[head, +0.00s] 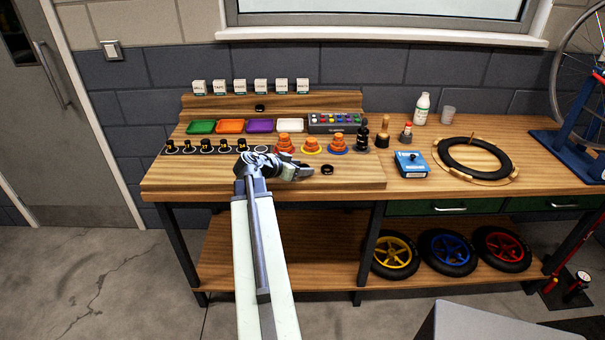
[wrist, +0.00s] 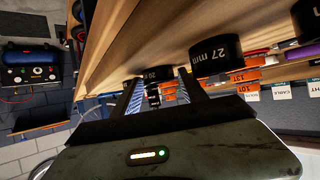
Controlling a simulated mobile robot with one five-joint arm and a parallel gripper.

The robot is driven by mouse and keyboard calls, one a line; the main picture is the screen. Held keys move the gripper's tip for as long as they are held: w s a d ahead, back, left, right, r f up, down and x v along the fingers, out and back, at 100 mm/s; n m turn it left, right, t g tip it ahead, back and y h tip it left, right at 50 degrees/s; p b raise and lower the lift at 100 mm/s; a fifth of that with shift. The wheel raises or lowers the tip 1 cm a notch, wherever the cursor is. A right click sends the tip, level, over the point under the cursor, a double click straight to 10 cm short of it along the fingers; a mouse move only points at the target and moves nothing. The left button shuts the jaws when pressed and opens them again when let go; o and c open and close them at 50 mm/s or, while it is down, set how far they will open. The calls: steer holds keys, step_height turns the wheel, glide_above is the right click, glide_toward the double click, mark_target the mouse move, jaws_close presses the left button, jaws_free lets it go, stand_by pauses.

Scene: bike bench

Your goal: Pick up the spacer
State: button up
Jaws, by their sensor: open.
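A small black spacer (head: 327,169) lies on the front of the wooden bench, just right of my gripper (head: 306,172) in the head view. In the wrist view, my gripper (wrist: 160,85) is open, with its two fingers apart and nothing seen held between them. A black cylinder marked "20" (wrist: 155,73) shows beyond and between the fingertips. A larger black cylinder marked "27 mm" (wrist: 216,53) is to the right of the right finger. I cannot tell for certain which of these is the spacer in the head view.
Orange stepped stacks (head: 285,143) stand behind my gripper. A row of black pieces (head: 205,146) is to its left. Coloured trays (head: 231,126) sit farther back. A blue box (head: 411,164) and a tyre on a round board (head: 474,158) lie to the right.

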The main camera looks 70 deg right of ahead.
jaws_close()
steer(key=shift+r, duration=0.1)
